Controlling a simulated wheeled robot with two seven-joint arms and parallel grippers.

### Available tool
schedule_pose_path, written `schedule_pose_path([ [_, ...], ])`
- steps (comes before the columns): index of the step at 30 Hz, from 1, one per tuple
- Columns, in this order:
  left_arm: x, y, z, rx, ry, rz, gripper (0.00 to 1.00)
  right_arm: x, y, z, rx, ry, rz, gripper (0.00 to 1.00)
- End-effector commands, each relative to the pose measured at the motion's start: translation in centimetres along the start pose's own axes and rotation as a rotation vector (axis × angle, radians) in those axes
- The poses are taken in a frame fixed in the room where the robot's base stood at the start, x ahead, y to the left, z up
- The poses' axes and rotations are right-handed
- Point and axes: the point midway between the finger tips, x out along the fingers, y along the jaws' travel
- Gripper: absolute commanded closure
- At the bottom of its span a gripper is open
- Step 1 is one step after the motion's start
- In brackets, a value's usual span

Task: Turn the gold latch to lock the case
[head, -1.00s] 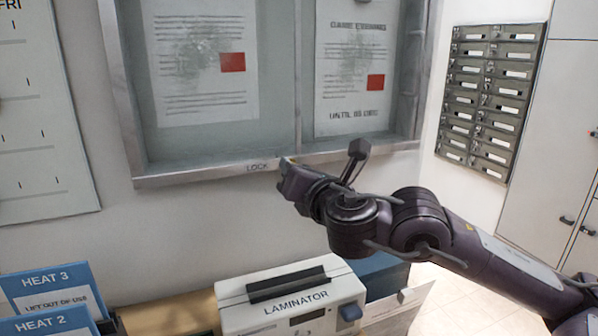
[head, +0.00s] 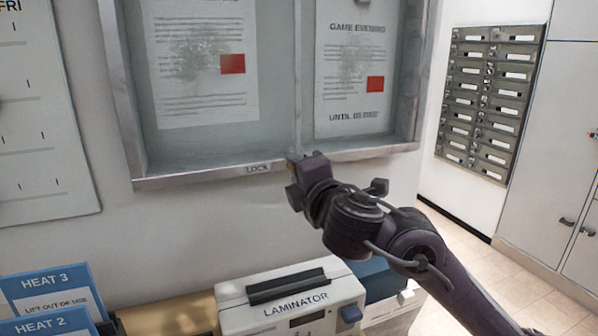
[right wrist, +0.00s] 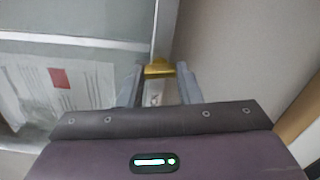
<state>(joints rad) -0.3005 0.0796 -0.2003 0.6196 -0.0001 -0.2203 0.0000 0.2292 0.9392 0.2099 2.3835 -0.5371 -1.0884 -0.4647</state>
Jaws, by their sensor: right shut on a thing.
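The case (head: 200,176) is a metal-framed, glass-fronted notice case on the wall, with a LOCK label (head: 258,169) on its lower rail. My right gripper (head: 292,170) is at that rail, just right of the label. In the right wrist view, the gold latch (right wrist: 158,68) lies between the two fingertips of my right gripper (right wrist: 160,76), which are shut on it. The case frame (right wrist: 80,42) runs across that view behind the latch. In the head view my gripper mostly hides the latch. My left gripper is not in view.
A laminator (head: 290,298) stands below the case, with blue HEAT folders (head: 50,290) to its left. A wall calendar (head: 45,150) hangs at left. Mailboxes (head: 490,100) and grey cabinets (head: 560,150) are at right. The wall just below the case is bare.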

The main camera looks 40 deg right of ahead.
Motion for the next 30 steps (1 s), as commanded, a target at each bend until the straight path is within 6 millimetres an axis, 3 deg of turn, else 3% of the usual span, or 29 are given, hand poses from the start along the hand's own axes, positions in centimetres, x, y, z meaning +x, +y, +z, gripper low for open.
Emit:
schedule_pose_path([
  [12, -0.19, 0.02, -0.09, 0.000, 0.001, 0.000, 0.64, 0.01, 0.14, 0.09, 0.205, -0.001, 0.003, 0.92],
  [29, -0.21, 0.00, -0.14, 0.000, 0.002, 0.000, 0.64, 0.00, 0.20, 0.12, 0.236, -0.001, 0.005, 0.92],
  [30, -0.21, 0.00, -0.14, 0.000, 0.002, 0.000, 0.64, 0.01, 0.20, 0.12, 0.236, -0.001, 0.005, 0.68],
])
